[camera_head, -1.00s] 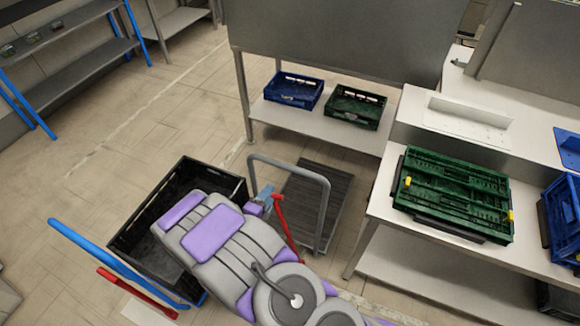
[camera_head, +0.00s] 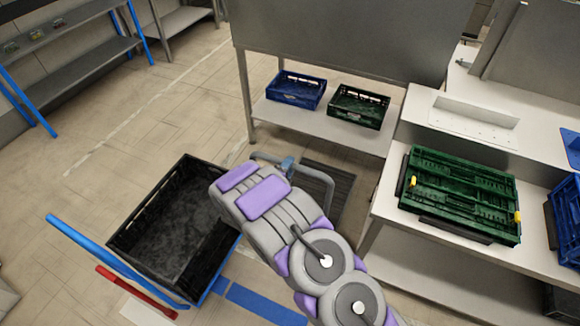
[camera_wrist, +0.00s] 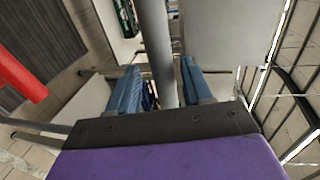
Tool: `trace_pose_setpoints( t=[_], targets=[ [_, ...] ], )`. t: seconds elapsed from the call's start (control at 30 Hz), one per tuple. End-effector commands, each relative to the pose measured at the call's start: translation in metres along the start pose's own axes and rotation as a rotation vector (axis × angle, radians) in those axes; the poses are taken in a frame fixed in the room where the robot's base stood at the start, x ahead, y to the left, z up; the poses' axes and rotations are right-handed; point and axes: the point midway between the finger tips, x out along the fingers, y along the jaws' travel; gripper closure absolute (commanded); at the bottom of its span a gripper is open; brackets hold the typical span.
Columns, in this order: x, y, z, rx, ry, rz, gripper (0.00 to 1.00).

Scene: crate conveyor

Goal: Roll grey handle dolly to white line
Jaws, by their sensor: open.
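The grey handle dolly has a grey tubular handle (camera_head: 326,181) and a dark ribbed platform (camera_head: 340,178); my arm hides much of it in the head view. My gripper (camera_head: 285,166) is at the top of the handle. In the wrist view my gripper's blue fingers (camera_wrist: 160,68) stand apart, with the grey handle bar (camera_wrist: 155,35) running between them. I cannot tell whether either finger touches the bar. A red bar (camera_wrist: 18,68) shows at the left of the wrist view. A faint pale line (camera_head: 140,115) crosses the floor at the upper left of the head view.
A blue-handled dolly (camera_head: 100,255) with a black crate (camera_head: 165,265) stands to the left. A table (camera_head: 385,215) with a green crate (camera_head: 460,190) is on the right. A low shelf (camera_head: 320,125) holds blue and green crates behind the grey dolly. Open floor lies upper left.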

Motion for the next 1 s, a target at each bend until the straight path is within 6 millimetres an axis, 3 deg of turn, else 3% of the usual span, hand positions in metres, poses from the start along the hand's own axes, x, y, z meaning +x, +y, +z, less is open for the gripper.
trace_pose_setpoints(
  t=[0.2, 0.53, 1.0],
  targets=[
    [0.018, 0.0, -0.003, 0.001, 0.0, 0.0, 0.5],
    [0.019, -0.001, -0.002, 0.0, -0.001, 0.001, 0.51],
    [0.019, 0.001, -0.001, -0.001, -0.002, 0.003, 0.96]
  ],
)
